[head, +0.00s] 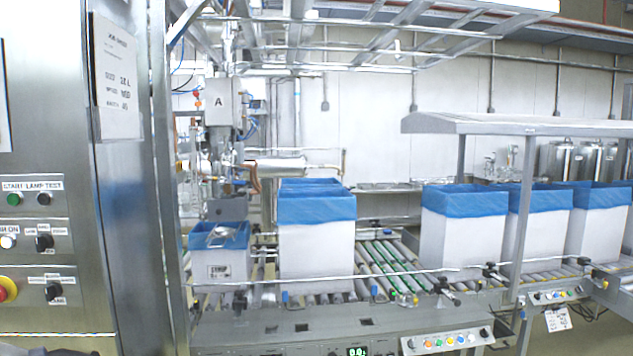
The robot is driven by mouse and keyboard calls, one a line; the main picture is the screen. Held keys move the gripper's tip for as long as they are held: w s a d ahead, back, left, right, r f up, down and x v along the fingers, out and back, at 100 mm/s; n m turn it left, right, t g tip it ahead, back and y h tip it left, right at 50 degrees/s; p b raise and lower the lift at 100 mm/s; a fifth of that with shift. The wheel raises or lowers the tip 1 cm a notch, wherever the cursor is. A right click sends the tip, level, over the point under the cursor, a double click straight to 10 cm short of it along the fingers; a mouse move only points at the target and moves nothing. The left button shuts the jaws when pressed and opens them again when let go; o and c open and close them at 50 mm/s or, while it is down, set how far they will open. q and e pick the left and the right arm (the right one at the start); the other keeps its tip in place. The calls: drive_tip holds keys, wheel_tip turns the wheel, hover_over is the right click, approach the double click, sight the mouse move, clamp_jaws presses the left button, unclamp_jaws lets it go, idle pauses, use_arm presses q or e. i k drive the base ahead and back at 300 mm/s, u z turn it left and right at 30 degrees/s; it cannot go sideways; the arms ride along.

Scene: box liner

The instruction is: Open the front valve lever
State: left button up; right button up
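I cannot clearly make out the front valve lever or tell its position. A filling station with a grey box marked A (220,101) stands at centre left, with pipes, hoses and a shiny horizontal cylinder (277,168) below it. Small valve parts around there are too fine to tell apart. A small blue handle (285,297) shows at the front edge of the conveyor; I cannot tell what it works. Neither gripper can be made out. A dark sliver at the bottom left edge may be part of my arm.
A steel control cabinet (135,190) with buttons fills the left side. White boxes with blue liners stand on the roller conveyor (385,262), including a tall one (317,245) and a short one (218,272). A rail, a button panel (447,341) and a canopy (520,124) edge the conveyor.

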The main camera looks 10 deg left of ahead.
sight(220, 183)
drive_tip(key=z, duration=0.35)
drive_tip(key=i, duration=1.7)
drive_tip(key=u, duration=1.25)
drive_tip(key=i, duration=0.65)
drive_tip(key=u, duration=0.7)
